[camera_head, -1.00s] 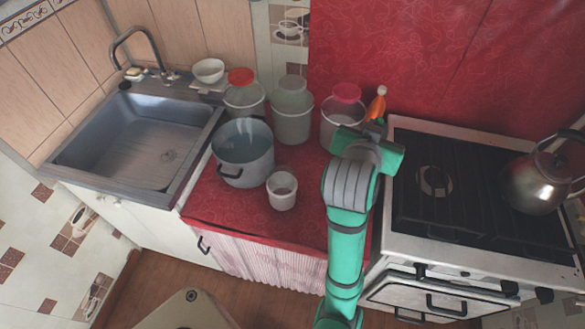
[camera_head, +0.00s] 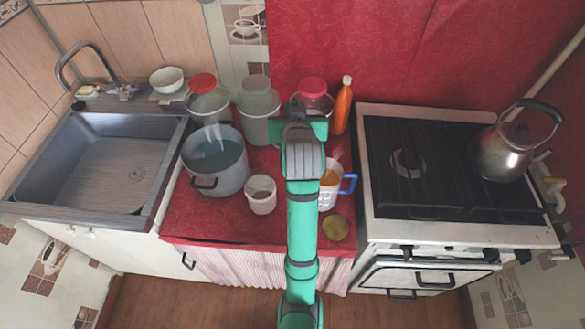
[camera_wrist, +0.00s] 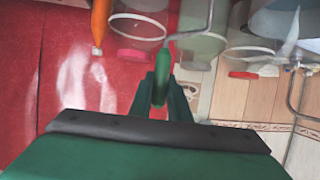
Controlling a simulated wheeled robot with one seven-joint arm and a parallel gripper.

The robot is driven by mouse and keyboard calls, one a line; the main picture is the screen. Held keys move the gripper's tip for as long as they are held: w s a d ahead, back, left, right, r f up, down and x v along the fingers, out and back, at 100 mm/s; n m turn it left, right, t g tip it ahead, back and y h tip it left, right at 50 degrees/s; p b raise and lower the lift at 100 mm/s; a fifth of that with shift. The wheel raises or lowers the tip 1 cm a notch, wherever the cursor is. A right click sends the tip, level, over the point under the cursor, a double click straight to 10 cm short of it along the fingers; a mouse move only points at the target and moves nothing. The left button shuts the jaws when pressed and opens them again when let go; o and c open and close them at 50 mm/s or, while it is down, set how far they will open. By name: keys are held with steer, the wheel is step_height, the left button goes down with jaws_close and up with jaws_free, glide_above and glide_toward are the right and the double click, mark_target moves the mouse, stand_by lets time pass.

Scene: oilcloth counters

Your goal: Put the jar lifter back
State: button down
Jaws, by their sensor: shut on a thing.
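The jar lifter (camera_wrist: 162,72) shows in the wrist view as a green handle with a bent metal wire running up from it. My gripper (camera_wrist: 163,90) is shut on the green handle. The wire's far end runs out of the top of the wrist view. In the head view, my arm hides the gripper's fingers and the jar lifter, over the red counter (camera_head: 220,222) near the jar with the pink lid (camera_head: 314,88).
Left of my arm stand a large pot (camera_head: 207,184), a small white container (camera_head: 261,200) and lidded jars (camera_head: 207,105). Close on the right are a blue-handled jug (camera_head: 330,196), a round yellowish thing (camera_head: 336,228) and an orange bottle (camera_head: 342,110). A kettle (camera_head: 503,155) stands on the stove.

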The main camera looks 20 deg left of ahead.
step_height(320, 180, down, 12)
steer(key=w+d, duration=0.1)
steer(key=w, duration=0.1)
steer(key=shift+w+d, duration=0.2)
steer(key=shift+d, duration=0.15)
steer(key=shift+f, duration=0.15)
steer(key=c, duration=1.7)
jaws_free()
steer(key=shift+f, duration=0.1)
steer(key=shift+o, duration=0.2)
steer(key=v, duration=1.2)
